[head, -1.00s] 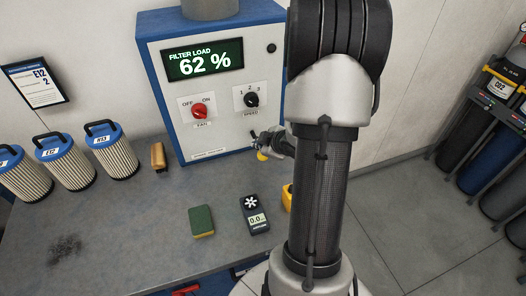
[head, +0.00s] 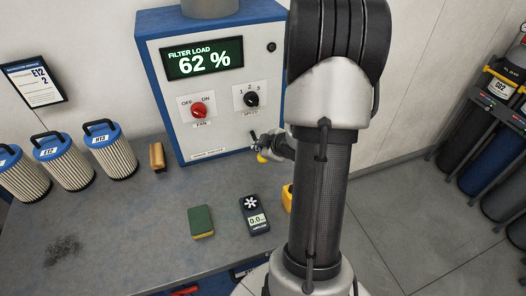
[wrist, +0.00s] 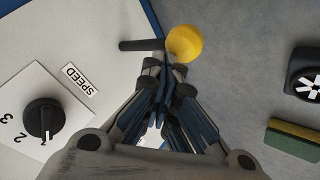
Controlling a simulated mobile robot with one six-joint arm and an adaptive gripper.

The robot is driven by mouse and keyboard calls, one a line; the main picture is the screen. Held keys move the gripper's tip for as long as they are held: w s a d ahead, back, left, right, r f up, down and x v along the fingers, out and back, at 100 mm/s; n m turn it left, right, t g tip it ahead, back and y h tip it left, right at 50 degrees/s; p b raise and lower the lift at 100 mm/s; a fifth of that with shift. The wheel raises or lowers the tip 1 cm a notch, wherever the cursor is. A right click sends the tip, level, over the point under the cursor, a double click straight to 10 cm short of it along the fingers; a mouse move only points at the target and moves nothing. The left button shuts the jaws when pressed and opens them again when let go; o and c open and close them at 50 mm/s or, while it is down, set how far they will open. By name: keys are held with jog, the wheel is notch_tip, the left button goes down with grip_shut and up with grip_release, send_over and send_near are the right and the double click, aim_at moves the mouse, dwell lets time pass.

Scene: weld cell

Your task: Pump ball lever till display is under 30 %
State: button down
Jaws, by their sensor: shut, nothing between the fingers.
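The display (head: 203,60) on the blue and white filter cabinet reads 62 % filter load. The yellow ball of the lever (head: 262,157) shows low beside the cabinet's right front, partly hidden by my gripper (head: 264,146). In the wrist view, the yellow ball (wrist: 185,43) sits at the end of a dark rod (wrist: 140,44) that runs left toward the cabinet. My gripper (wrist: 166,75) is shut and empty, with its fingertips just short of the ball and rod. I cannot tell whether they touch.
The cabinet has a red fan switch (head: 199,110) and a black speed knob (head: 251,99). On the bench lie a green-yellow sponge (head: 201,221), a dark meter (head: 254,214) and a brush (head: 157,157). Several filter cartridges (head: 112,158) stand left. The bench front is mostly clear.

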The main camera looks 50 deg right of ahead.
jog(key=shift+f+b, duration=1.3)
jog(key=shift+f, duration=0.25)
dwell(0.9)
jog(key=shift+r, duration=0.1)
dwell(0.4)
jog(key=shift+r+p, duration=2.45)
jog(key=shift+r, duration=0.15)
notch_tip(320, 180, up, 5)
jog(key=p, duration=0.4)
jog(key=shift+p, duration=0.35)
